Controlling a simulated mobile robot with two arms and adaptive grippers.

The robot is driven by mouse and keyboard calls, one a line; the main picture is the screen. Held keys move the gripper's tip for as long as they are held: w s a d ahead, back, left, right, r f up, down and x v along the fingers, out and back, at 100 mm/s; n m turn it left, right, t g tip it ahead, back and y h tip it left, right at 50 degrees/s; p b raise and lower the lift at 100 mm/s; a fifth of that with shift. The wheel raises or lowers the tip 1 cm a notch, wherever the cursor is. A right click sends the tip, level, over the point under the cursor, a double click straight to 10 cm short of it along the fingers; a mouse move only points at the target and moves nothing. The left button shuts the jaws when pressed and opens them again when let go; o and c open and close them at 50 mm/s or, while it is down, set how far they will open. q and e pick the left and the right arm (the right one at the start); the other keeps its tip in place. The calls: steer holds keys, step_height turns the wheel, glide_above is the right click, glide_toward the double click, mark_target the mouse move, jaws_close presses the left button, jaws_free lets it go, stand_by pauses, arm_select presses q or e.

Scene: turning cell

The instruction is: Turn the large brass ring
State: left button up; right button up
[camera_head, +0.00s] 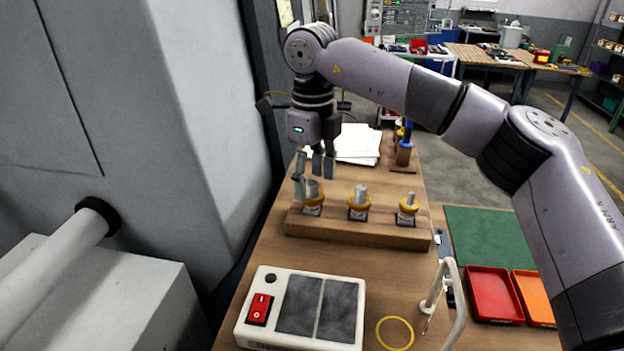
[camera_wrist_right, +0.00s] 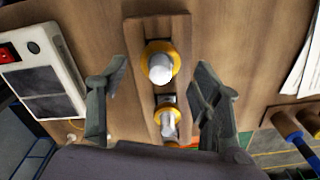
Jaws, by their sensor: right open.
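A wooden block (camera_head: 350,232) on the bench carries three upright grey pegs, each with a brass-yellow ring around its lower part. The left ring (camera_head: 313,203) looks the largest and also shows in the right wrist view (camera_wrist_right: 148,68). The middle ring (camera_head: 358,213) and right ring (camera_head: 408,207) look smaller. My right gripper (camera_head: 312,172) is open above the left peg. In the right wrist view, its fingers (camera_wrist_right: 158,88) stand apart on either side of the block, with nothing held. I cannot tell whether a finger touches the left ring. My left gripper is out of view.
A white box (camera_head: 258,335) with a red switch and dark panels stands nearer. A thin yellow loop (camera_head: 395,333) and a white curved stand (camera_head: 455,300) are to its right. Red (camera_head: 493,296) and orange trays lie further right. Papers (camera_head: 358,145) and wooden-handled tools lie behind the block.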

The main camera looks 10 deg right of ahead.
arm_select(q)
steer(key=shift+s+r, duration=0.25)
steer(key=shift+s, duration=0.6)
arm_select(e)
steer(key=shift+f, duration=1.1)
steer(key=shift+c, duration=0.6)
steer(key=c, duration=1)
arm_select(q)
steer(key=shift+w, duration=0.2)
arm_select(e)
steer(key=shift+c, duration=0.2)
